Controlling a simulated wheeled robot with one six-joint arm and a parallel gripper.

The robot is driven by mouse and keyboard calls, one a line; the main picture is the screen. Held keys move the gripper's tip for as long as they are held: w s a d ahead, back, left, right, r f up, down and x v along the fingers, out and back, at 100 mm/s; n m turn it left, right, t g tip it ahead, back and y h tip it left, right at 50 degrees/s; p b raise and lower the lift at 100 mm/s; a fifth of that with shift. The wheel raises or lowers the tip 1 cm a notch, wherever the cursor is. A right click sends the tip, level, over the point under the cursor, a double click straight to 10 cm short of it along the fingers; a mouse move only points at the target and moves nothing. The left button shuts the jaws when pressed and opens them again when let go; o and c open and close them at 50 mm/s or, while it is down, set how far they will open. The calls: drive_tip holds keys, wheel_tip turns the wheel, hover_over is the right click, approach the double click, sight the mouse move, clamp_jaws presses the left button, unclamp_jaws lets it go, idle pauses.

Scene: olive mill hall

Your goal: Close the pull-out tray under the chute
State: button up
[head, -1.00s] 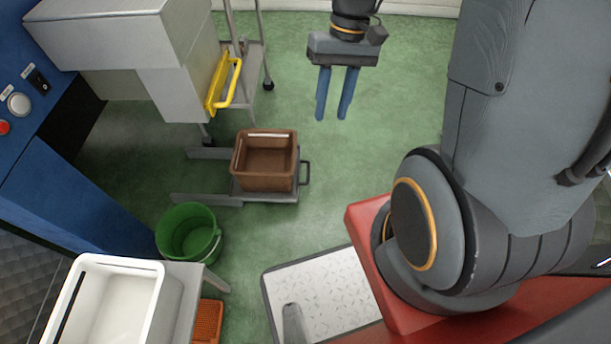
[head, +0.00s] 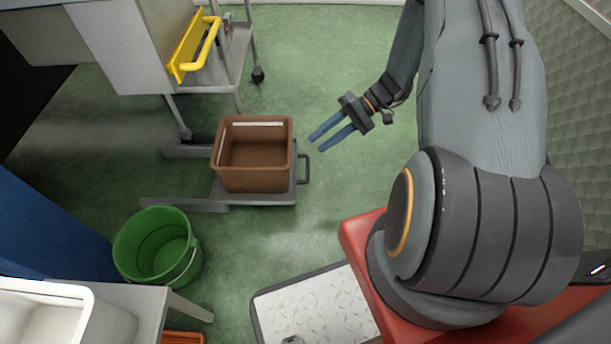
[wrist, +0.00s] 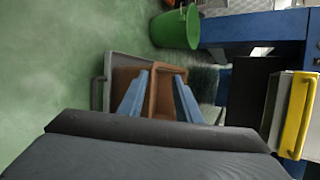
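The grey pull-out tray (head: 262,200) is out on its low rails, with a dark handle (head: 305,168) on its right edge. A brown crate (head: 253,180) stands upright on it and looks empty. My gripper (head: 315,142) is open and empty, its two blue fingers apart and pointing down-left. In the head view it appears just above and right of the handle; it seems apart from it. In the wrist view the crate (wrist: 165,98) shows behind and between the fingers, and the tray (wrist: 118,62) with its handle (wrist: 97,93) lies to their left.
A grey machine with a yellow handle (head: 207,48) stands at the upper left on legs. A green bucket (head: 150,250) is at the lower left, beside a table with a white bin (head: 65,297). Green floor (head: 345,70) is clear around my gripper.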

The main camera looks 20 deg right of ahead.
sight(307, 168)
drive_tip(key=w+d+f+m+t+y+b, duration=0.1)
drive_tip(key=w+d+f+t+b, duration=0.15)
drive_tip(key=f, duration=0.55)
drive_tip(key=w+d+f+t+y+b, duration=0.1)
drive_tip(key=f+t+b, duration=0.1)
drive_tip(key=f+b, duration=0.35)
drive_tip(key=w+d+f+m+t+y+b, duration=0.1)
drive_tip(key=w+d+f+t+b, duration=0.1)
drive_tip(key=f, duration=0.7)
drive_tip(key=shift+s+b+x, duration=0.2)
drive_tip(key=shift+b+x, duration=0.5)
drive_tip(key=shift+x, duration=1.3)
drive_tip(key=shift+s+b+x, duration=0.15)
drive_tip(key=shift+b+x, duration=0.5)
drive_tip(key=shift+x, duration=1.35)
drive_tip(key=shift+a+f, duration=0.1)
drive_tip(key=shift+a, duration=0.05)
clamp_jaws()
